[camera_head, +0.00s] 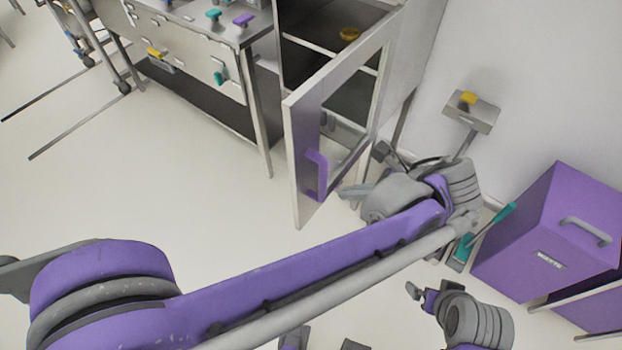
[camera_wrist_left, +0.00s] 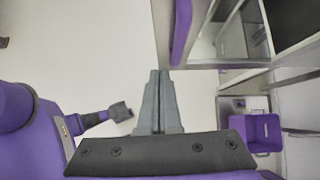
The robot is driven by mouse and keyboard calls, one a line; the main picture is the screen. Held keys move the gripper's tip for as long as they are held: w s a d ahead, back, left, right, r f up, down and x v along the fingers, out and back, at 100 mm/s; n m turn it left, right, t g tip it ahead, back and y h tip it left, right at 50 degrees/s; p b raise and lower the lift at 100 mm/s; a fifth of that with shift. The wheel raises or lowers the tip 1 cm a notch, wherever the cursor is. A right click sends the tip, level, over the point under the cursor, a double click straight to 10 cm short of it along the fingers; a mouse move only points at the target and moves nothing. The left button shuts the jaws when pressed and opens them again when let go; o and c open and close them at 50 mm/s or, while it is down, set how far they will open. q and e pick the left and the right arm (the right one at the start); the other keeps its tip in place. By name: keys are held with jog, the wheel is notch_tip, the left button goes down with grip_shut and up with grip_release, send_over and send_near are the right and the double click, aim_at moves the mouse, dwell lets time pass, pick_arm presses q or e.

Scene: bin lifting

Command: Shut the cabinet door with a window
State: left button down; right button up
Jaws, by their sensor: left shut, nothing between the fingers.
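The cabinet (camera_head: 425,50) stands at the upper middle of the head view. Its windowed door (camera_head: 297,150) is swung wide open, hinged on the right, with the shelves inside exposed. A purple handle (camera_head: 317,175) is on the door face turned towards me. My left gripper (camera_head: 345,190) is shut and empty, just right of the handle near the door's lower edge; I cannot tell whether it touches. In the left wrist view, its fingers (camera_wrist_left: 160,95) are together, just below the door (camera_wrist_left: 205,35). My right gripper (camera_head: 415,290) shows low in the head view; its jaws are unclear.
A metal workbench (camera_head: 190,65) stands left of the cabinet. A purple waste bin (camera_head: 550,230) stands at the right, with a teal-handled tool (camera_head: 490,230) beside it. A pedestal with a yellow top button (camera_head: 470,110) is near the wall. The floor left of the door is clear.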

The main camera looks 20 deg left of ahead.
aim_at(300, 184)
pick_arm(q)
jog(key=x, duration=0.9)
jog(key=shift+w+a+b, duration=0.15)
jog(key=shift+w+b, duration=0.05)
jog(key=shift+b, duration=0.1)
jog(key=shift+w+a+m, duration=0.1)
jog(key=shift+w+a, duration=0.15)
jog(key=shift+a, duration=0.35)
jog(key=shift+w+a+m, duration=0.1)
jog(key=shift+w+a, duration=0.1)
jog(key=shift+a, duration=0.4)
jog(key=shift+w+a+m, duration=0.1)
jog(key=shift+w+a, duration=0.15)
jog(key=shift+a, duration=0.4)
